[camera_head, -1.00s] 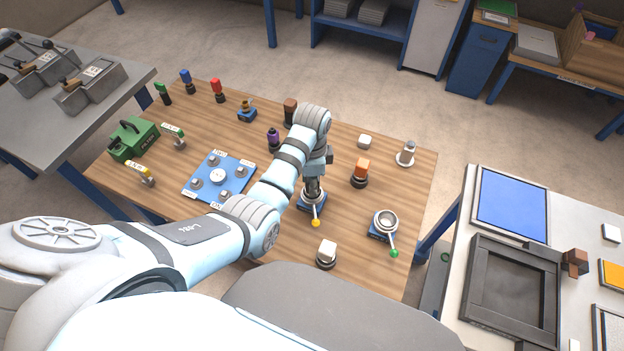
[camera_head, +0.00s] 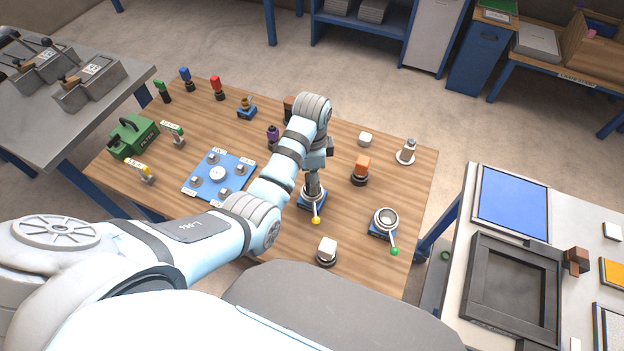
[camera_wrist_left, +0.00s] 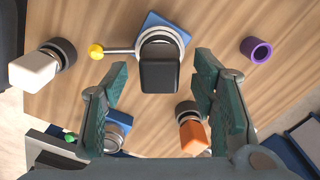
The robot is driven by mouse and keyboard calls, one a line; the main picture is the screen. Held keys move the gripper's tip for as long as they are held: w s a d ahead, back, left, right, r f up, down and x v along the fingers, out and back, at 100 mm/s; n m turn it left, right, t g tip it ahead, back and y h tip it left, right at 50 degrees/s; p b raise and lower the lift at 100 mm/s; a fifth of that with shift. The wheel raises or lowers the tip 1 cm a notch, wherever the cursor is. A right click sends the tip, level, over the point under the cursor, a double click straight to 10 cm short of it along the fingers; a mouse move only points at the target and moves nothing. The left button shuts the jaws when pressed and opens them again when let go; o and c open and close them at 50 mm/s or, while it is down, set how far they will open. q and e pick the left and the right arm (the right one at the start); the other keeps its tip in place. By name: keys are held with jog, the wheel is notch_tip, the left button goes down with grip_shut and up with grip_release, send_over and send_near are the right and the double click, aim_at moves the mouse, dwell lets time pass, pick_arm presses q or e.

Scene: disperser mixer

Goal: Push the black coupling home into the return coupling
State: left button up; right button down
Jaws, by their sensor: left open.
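The black coupling (camera_wrist_left: 160,76) stands in or on a grey ring socket (camera_wrist_left: 172,38) in the left wrist view. The socket sits on a blue base (camera_wrist_left: 166,18) and has a lever with a yellow ball (camera_wrist_left: 96,52); I take it as the return coupling, though no label shows. The lever (camera_head: 315,219) also shows in the head view. My left gripper (camera_wrist_left: 161,70) is open, one finger on each side of the black coupling, apart from it. In the head view my left gripper (camera_head: 314,172) is above the socket. How deep the coupling sits is hidden. My right gripper is out of view.
A similar socket with a green-ball lever (camera_head: 387,222) stands to the right. A blue plate (camera_head: 218,178) lies left. Wood between them is clear.

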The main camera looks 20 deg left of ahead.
pick_arm(q)
notch_tip(320, 180, up, 5)
jog(key=shift+f, duration=0.15)
dwell(0.8)
